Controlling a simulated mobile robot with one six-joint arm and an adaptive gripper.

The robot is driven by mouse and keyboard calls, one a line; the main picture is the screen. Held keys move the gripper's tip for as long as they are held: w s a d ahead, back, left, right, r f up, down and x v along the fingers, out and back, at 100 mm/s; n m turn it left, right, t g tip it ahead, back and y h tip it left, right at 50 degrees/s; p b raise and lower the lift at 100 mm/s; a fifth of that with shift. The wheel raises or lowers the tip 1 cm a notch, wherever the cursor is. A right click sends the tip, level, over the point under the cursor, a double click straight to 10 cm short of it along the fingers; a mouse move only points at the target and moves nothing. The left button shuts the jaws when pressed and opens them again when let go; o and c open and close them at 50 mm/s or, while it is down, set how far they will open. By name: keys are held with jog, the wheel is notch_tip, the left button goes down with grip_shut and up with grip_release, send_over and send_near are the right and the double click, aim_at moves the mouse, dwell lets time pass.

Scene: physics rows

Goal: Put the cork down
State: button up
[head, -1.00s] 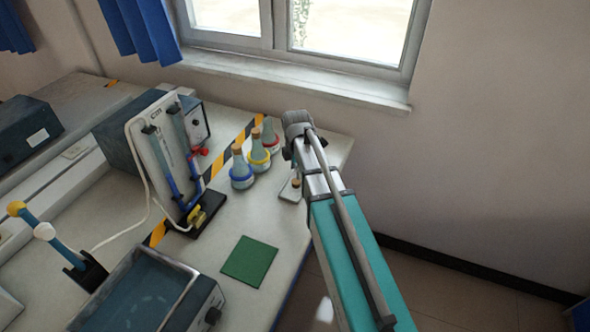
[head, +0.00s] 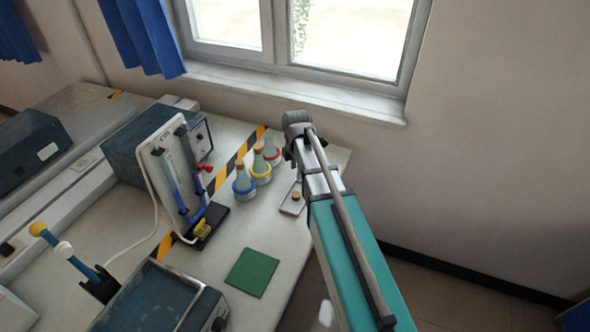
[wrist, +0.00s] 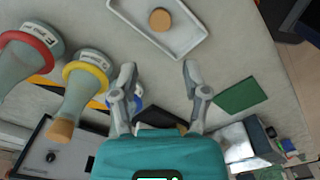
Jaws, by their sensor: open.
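A loose brown cork (wrist: 160,19) lies in a shallow white tray (wrist: 188,44). In the head view the cork (head: 296,196) and tray (head: 289,211) are on the bench beside my arm, partly hidden by it. My gripper (wrist: 159,75) is open, with nothing between its fingers. In the wrist view the cork is beyond the fingertips, apart from them. In the head view my arm hides most of the gripper.
A green mat (head: 252,272) lies nearer. A stand with tubes (head: 165,170) and a water bath (head: 150,300) are further left.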

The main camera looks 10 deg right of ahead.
jog(key=shift+s, duration=0.1)
dwell(0.7)
jog(key=s+m, duration=1.6)
jog(key=m, duration=0.3)
jog(key=shift+a+m, duration=0.2)
jog(key=shift+m, duration=0.2)
